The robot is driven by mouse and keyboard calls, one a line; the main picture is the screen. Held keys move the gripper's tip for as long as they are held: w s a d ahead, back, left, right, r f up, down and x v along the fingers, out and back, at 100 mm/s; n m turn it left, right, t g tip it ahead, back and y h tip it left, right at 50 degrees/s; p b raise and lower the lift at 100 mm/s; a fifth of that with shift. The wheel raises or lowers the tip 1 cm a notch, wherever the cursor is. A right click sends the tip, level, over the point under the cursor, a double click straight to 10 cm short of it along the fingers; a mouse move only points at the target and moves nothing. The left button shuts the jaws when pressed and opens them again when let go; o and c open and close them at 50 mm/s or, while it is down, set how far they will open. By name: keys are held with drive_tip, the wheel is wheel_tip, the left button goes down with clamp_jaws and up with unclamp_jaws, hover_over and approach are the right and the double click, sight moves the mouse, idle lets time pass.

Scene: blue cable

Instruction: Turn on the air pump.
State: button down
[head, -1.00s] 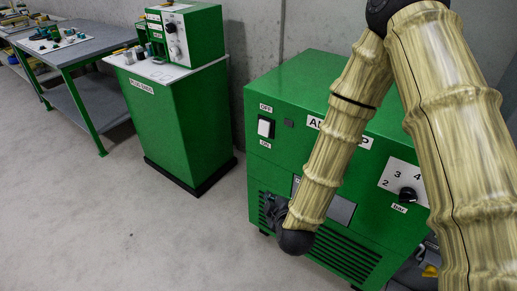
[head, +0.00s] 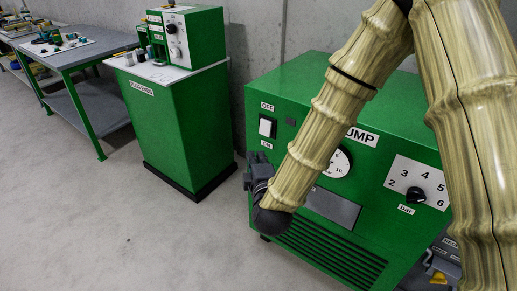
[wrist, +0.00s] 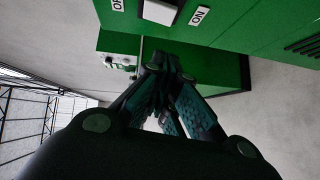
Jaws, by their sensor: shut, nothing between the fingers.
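The air pump is a green box (head: 300,92) with a label ending in "UMP", partly hidden behind my arm. Its white rocker switch (head: 266,127) sits at the upper left of the front, between an "OFF" label above and an "ON" label below. The switch also shows at the top of the wrist view (wrist: 160,11), beside the "ON" label. My gripper (head: 254,168) is dark and shut, with nothing in it. It is just below the switch and the "ON" label, apart from the switch.
The pump front also has a round gauge (head: 337,163), a black pressure knob (head: 416,195) and a lower vent grille (head: 330,253). A green "PLUG ENDS" cabinet (head: 175,125) stands to the left, with a workbench (head: 85,48) beyond. The floor in front is clear.

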sight(266, 128)
drive_tip(key=w+f, duration=0.1)
drive_tip(key=w, duration=1.1)
drive_tip(key=shift+d+f+b, duration=0.3)
drive_tip(key=shift+d+b, duration=0.05)
drive_tip(key=shift+d, duration=0.1)
drive_tip(key=shift+w, duration=0.1)
drive_tip(key=shift+a+f, duration=0.1)
drive_tip(key=shift+f, duration=0.05)
drive_tip(key=shift+f, duration=0.3)
